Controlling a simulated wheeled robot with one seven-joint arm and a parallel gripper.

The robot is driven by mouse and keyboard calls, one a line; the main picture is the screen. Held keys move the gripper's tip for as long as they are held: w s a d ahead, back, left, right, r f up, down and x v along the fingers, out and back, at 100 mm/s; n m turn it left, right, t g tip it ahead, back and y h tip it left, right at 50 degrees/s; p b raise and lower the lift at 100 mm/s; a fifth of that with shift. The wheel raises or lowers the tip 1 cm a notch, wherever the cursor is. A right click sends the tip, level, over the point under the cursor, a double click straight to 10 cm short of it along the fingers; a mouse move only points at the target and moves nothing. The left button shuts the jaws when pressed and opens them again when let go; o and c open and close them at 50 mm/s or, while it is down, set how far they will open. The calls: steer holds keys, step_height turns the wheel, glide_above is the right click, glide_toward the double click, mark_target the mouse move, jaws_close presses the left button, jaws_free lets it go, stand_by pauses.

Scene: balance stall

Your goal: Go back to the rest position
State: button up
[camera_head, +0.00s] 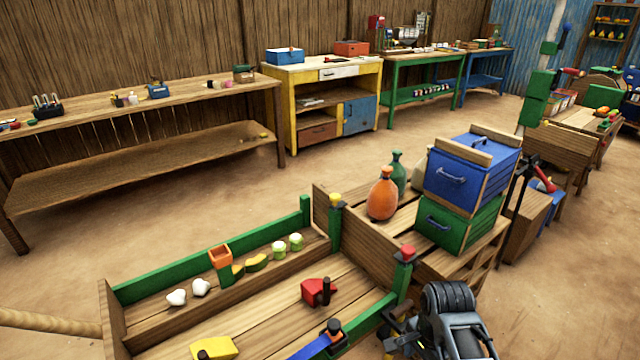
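My arm's dark grey end shows at the bottom edge, right of centre, partly cut off by the frame. My gripper (394,338) is at its left side, close to the front right corner of the wooden stall tray (118,318). The fingers are small and dark, so I cannot tell whether they are open or shut. I see no object held in them. A blue bar-like tool (312,347) with a black knob lies to their left, and a red block-like tool (318,291) lies farther back in the tray.
A green crate (458,222) with a blue crate (455,180) on top stands behind my arm. An orange bottle (382,197) and a green bottle (397,172) stand beside them. A yellow block (214,348) lies in the tray. Workbenches line the back wall, with open floor before them.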

steer(key=s+f+n+t, duration=0.3)
steer(key=s+f, duration=0.3)
steer(key=s, duration=0.4)
steer(key=s+r+n+t, duration=0.3)
steer(key=s+t, duration=0.1)
steer(key=s, duration=0.9)
steer(key=s+r+n+t, duration=0.3)
steer(key=s+r, duration=0.5)
steer(key=r, duration=0.6)
steer(key=s+r+n+t, duration=0.3)
steer(key=s+r, duration=0.5)
steer(key=r, duration=0.6)
steer(key=shift+s+d+r+n+t, duration=0.2)
steer(key=shift+n+t, duration=0.2)
steer(key=shift+t, duration=0.4)
